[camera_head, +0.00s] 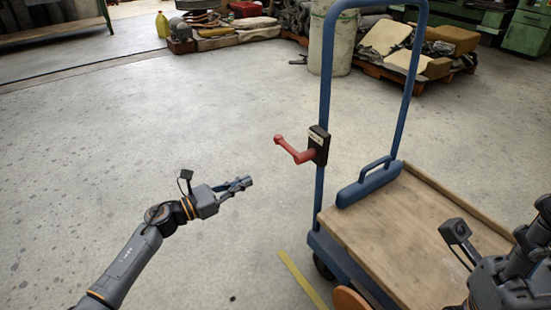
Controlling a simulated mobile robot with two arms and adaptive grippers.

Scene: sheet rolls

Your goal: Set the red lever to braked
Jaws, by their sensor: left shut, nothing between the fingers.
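The red lever (293,150) is mounted on a black box (319,145) on the near upright of the blue trolley handle (326,80). It sticks out to the left, with its knob end slightly higher than its pivot. The writing on the box is too small to read. My left gripper (249,182) is shut and empty, below and to the left of the lever, apart from it. My right arm is at the lower right, over the trolley's wooden deck (400,230); its fingers do not show.
A yellow line (302,279) runs along the floor beside the trolley. A pale barrel (341,45) and loaded pallets stand behind. The concrete floor to the left is clear.

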